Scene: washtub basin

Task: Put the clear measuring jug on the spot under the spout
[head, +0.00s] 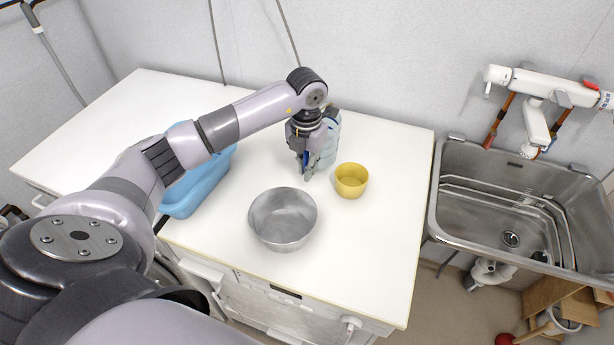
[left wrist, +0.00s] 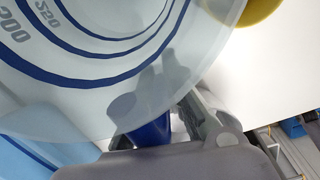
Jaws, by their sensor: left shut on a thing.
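The clear measuring jug (head: 331,134) is at the back of the white counter, partly hidden behind my left gripper (head: 306,168). In the left wrist view the jug (left wrist: 95,95) fills the upper left, see-through with dark blue rings and printed numbers. My left gripper, also in the left wrist view (left wrist: 172,122), is shut on the jug. I cannot tell whether the jug touches the counter. The tap spout (head: 537,125) hangs over the steel sink (head: 480,215) at the right; the sink floor and its drain show below. My right gripper is not in view.
A yellow bowl (head: 351,181) stands just right of the gripper. A steel bowl (head: 283,219) is in front, and a blue tub (head: 197,187) is partly behind my arm. The white counter (head: 385,245) is bare towards the sink, whose raised rim borders a gap.

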